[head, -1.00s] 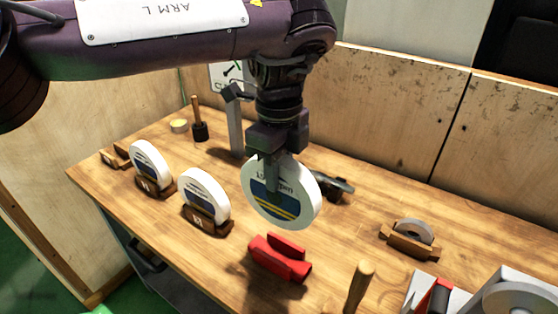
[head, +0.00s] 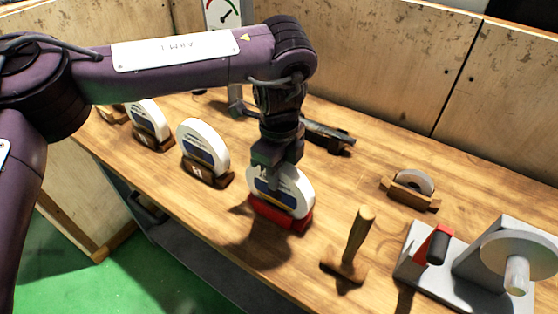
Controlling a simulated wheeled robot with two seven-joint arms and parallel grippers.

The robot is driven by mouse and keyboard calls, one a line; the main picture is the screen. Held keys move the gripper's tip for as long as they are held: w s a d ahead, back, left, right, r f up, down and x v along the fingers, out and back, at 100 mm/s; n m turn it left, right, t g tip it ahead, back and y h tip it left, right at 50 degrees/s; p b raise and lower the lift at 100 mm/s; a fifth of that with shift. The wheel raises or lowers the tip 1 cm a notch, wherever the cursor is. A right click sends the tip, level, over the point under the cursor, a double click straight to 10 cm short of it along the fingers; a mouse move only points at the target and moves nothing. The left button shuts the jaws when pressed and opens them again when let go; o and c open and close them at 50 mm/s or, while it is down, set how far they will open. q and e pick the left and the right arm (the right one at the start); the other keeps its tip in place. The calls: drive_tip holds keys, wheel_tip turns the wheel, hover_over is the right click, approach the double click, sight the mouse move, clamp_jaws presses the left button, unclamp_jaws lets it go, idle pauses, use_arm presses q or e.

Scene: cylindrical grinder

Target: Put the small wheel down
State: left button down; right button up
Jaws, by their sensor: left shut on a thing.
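The small wheel (head: 294,193), a white disc with a blue and yellow label, stands upright at the red holder (head: 283,216) on the wooden bench. Its lower edge is down in the holder or right at it; I cannot see whether it bears on the bottom. My left gripper (head: 269,180) comes from above and is shut on the upper part of the wheel, hiding some of its face. My right gripper is not in view.
Two similar white wheels (head: 203,146) (head: 147,120) stand in wooden holders to the left. A wooden-handled tool (head: 357,240) stands close to the right of the red holder. A small grey wheel (head: 413,181) in a wooden stand and a grey machine fixture (head: 470,275) are farther right.

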use_arm(q)
drive_tip(key=shift+f, duration=0.1)
idle(0.3)
drive_tip(key=c, duration=1.1)
unclamp_jaws()
wheel_tip(320, 180, up, 12)
drive_tip(key=shift+r+p, duration=0.1)
drive_tip(key=shift+p, duration=0.5)
drive_tip(key=shift+s, duration=0.1)
